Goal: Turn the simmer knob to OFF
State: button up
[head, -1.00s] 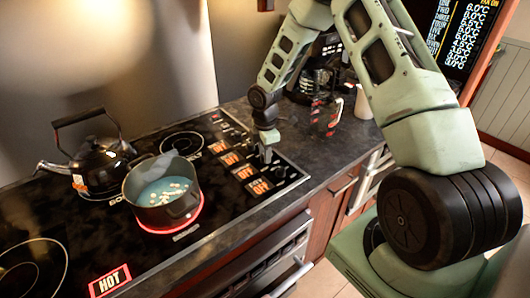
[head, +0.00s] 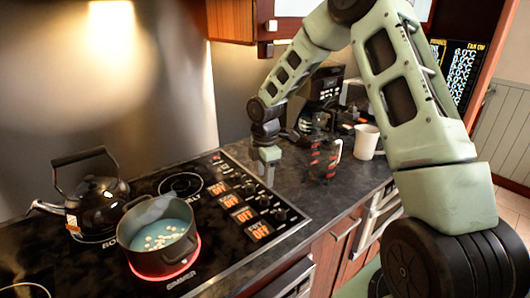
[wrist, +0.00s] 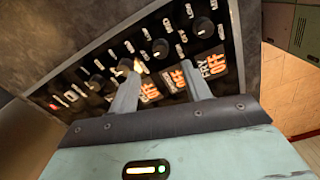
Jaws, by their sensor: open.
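A row of black control knobs (head: 263,201) runs along the right edge of the black cooktop, beside lit orange OFF labels (head: 243,215). Which knob is the simmer knob is not legible. The burner marked SIMMER (head: 180,281) glows red under the pot (head: 160,238), which holds blue liquid with pale pieces. My gripper (head: 268,178) is above the far part of the knob panel, pointing down. In the wrist view my gripper (wrist: 160,70) is open and empty. A knob (wrist: 160,48) shows beyond and between its fingertips, and another knob (wrist: 125,66) is by the left fingertip.
A black kettle (head: 96,200) stands on the back left of the cooktop. A coffee maker (head: 318,95), a red-and-black mug (head: 324,158) and a white cup (head: 367,141) stand behind and right of my gripper. The counter right of the panel is clear.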

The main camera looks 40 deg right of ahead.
notch_tip(320, 180, up, 9)
jog(key=b, duration=0.1)
dwell(0.6)
jog(key=s+a+r+m, duration=0.1)
jog(key=s+a, duration=0.5)
jog(key=a, duration=0.4)
jog(key=s+a+r+m, duration=0.1)
jog(key=s+a+m, duration=0.1)
jog(key=s+a, duration=0.55)
jog(key=s+a+f+m, duration=0.1)
jog(key=s+a, duration=0.3)
jog(key=s, duration=0.4)
jog(key=s+a+m, duration=0.3)
jog(key=s+a, duration=0.2)
jog(key=s, duration=0.4)
jog(key=shift+s+f+m+y+b, duration=0.25)
jog(key=shift+f+m+y+b, duration=0.05)
jog(key=shift+f+m+b, duration=0.1)
jog(key=shift+d, duration=0.1)
